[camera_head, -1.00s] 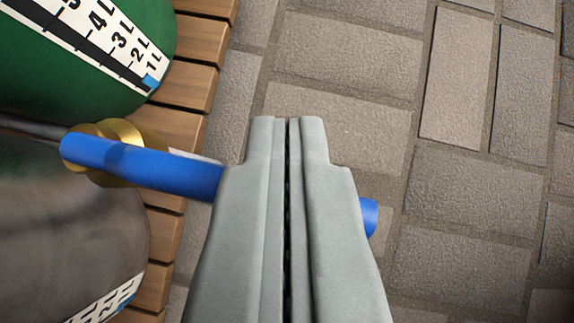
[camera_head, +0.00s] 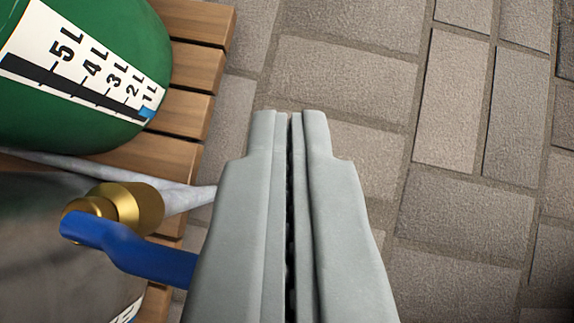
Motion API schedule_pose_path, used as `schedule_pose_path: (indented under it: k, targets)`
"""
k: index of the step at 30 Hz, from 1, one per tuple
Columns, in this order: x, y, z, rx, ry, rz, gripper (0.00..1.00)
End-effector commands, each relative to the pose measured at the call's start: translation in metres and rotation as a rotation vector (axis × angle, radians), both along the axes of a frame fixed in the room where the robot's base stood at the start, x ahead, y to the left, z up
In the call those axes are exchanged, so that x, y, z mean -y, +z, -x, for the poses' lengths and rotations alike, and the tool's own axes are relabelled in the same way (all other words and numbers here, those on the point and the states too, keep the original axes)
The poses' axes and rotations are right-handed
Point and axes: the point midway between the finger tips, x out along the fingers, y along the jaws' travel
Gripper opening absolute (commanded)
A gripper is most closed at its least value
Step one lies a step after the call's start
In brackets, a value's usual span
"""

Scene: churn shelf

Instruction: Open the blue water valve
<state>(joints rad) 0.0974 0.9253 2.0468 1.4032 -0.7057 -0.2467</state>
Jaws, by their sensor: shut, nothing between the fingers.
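The blue valve handle (camera_head: 130,250) sits at the lower left, joined to a brass valve body (camera_head: 128,206). The handle slants down to the right, and its far end is hidden behind my gripper (camera_head: 290,115). My gripper is shut and empty, with its fingertips past the handle over the paving. I cannot tell whether the gripper touches the handle.
A green container (camera_head: 90,30) with a litre scale (camera_head: 80,65) stands on a wooden slatted shelf (camera_head: 185,110) at the upper left. A dark grey container (camera_head: 40,235) is at the lower left. Brick paving (camera_head: 440,230) on the right is clear.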

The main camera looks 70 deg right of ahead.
Motion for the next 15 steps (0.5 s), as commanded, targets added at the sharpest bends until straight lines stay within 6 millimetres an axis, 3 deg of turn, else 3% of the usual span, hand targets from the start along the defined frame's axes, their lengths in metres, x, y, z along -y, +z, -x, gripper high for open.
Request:
schedule_pose_path:
  k: [15]
  targets:
    - [-0.057,0.059,0.0,0.002,0.005,0.0,0.0]
